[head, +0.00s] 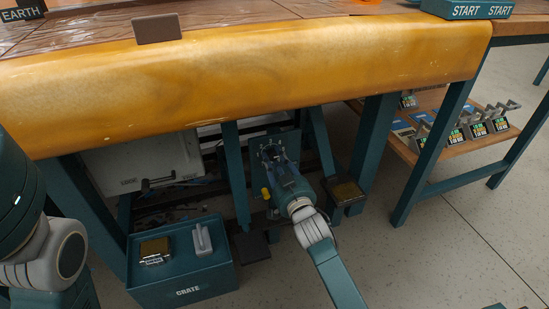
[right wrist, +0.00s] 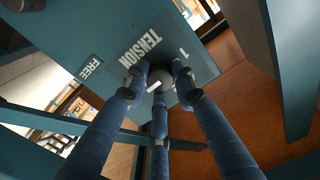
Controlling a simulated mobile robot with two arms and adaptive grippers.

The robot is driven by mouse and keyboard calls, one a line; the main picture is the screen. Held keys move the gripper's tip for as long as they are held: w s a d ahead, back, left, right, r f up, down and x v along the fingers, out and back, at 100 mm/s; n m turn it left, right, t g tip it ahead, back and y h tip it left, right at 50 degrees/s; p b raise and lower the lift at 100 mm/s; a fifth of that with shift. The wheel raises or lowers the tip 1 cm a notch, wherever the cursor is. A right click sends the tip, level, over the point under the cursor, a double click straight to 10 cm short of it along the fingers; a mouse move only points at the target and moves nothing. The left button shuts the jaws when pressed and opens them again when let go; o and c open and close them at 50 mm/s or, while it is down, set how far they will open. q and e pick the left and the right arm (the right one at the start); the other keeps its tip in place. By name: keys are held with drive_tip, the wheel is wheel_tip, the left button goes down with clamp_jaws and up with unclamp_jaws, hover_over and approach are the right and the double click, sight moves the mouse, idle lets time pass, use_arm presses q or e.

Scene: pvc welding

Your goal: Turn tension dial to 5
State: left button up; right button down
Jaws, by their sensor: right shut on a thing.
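The tension dial (right wrist: 161,74) is a dark round knob on a blue-green panel (right wrist: 125,50) lettered TENSION, FREE and 1. In the right wrist view, the fingers of my right gripper (right wrist: 160,82) are closed around the dial. They cover much of it, and a small white mark shows beside it. I cannot read its setting, and no 5 is visible. In the head view, my right gripper (head: 272,158) reaches under the bench to the upright panel (head: 288,142), and the dial is hidden there. Part of my left arm shows at the left edge, but its gripper does not.
The bench's yellow padded front (head: 240,75) overhangs the panel. Bench legs (head: 237,175) stand close by. A blue-green crate (head: 185,290) sits on the floor to the left. A wooden shelf (head: 455,148) with several devices stands right. Open floor lies at the lower right.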

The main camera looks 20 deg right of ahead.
drive_tip(key=c, duration=1.4)
unclamp_jaws()
drive_tip(key=shift+r, duration=0.15)
drive_tip(key=shift+s, duration=0.4)
drive_tip(key=s, duration=1.1)
drive_tip(key=shift+d, duration=0.2)
drive_tip(key=shift+s, duration=0.1)
